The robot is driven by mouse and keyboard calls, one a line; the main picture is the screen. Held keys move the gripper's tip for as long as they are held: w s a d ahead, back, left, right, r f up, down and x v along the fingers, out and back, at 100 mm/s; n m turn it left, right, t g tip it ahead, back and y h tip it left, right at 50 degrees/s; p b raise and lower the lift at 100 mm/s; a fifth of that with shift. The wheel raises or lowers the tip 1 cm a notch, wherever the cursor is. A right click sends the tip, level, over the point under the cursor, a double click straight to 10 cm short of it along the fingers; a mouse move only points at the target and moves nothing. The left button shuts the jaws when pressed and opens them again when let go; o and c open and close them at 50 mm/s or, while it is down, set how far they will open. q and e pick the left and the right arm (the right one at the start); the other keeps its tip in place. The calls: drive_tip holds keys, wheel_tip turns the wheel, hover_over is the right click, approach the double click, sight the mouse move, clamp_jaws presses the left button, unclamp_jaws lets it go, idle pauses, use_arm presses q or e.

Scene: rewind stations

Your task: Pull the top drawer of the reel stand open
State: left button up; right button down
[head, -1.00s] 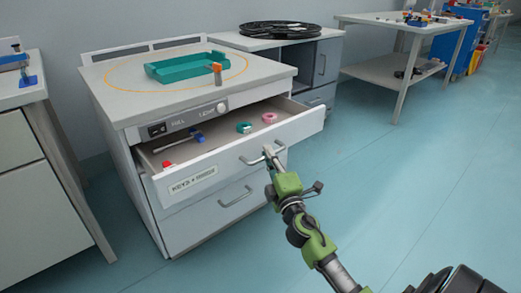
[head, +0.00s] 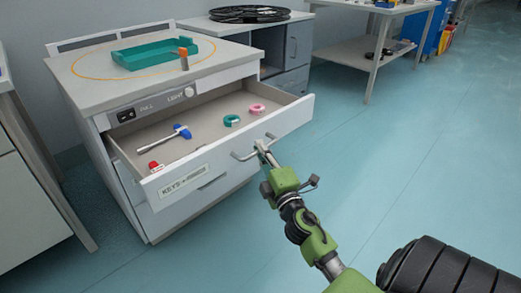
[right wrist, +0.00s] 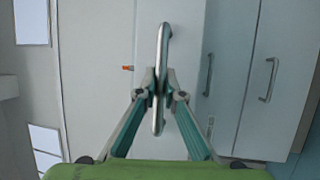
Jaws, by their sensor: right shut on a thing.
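The reel stand (head: 90,92) is a white cabinet with a control strip marked PULL and LIGHT above its top drawer. The top drawer (head: 205,178) stands well out from the stand, with a KEYS label on its front. My right gripper (head: 262,147) is shut on the drawer's bar handle (head: 243,156). The right wrist view shows the two fingers (right wrist: 161,85) pinching the handle (right wrist: 161,40) from both sides. Inside the drawer lie a blue-headed tool (head: 181,131), a teal ring (head: 231,120), a pink ring (head: 257,108) and a red item (head: 154,166). My left gripper is not in view.
A teal tray (head: 155,54) and an orange-topped cylinder (head: 183,57) stand on the stand's top. A grey cabinet with a black reel (head: 248,14) is behind it. A white cabinet (head: 30,190) stands at the left. The floor in front of the drawer is clear.

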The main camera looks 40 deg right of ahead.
drive_tip(key=c, duration=2.1)
unclamp_jaws()
drive_tip(key=shift+c, duration=0.2)
drive_tip(key=v, duration=1.2)
drive_tip(key=shift+a, duration=0.1)
